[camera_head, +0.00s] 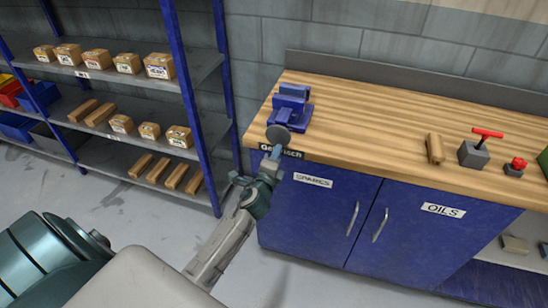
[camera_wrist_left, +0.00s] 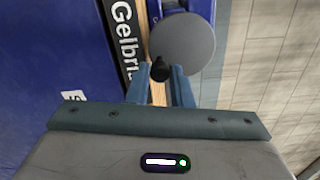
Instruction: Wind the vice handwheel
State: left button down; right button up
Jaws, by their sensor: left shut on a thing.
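The blue vice (camera_head: 291,106) stands on the left front corner of the wooden workbench. Its round grey handwheel (camera_head: 278,134) faces the front edge. My left gripper (camera_head: 274,154) reaches up to the handwheel from below. In the left wrist view the handwheel (camera_wrist_left: 183,44) shows as a grey disc with a black knob (camera_wrist_left: 160,69) at its rim. The two fingers of my left gripper (camera_wrist_left: 161,86) are shut on that knob. My right gripper is in neither view.
The wooden workbench (camera_head: 370,125) has blue cupboard doors below. A wooden block (camera_head: 435,148), a grey block with a red T-handle (camera_head: 474,154) and a small red-handled part (camera_head: 515,167) lie to the right. A shelf rack (camera_head: 186,90) with boxes stands left.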

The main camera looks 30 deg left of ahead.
pick_arm(q)
jog(key=n+b, duration=0.1)
jog(key=n, duration=0.1)
jog(key=d+n+b, duration=0.1)
jog(key=n, duration=0.2)
jog(key=shift+w+r, duration=0.15)
jog(key=shift+r, duration=0.05)
jog(key=shift+d+r+n+b, duration=0.15)
jog(key=shift+n+b, duration=0.35)
jog(key=shift+n, duration=0.1)
jog(key=shift+r+n, duration=0.2)
jog(key=shift+n, duration=0.2)
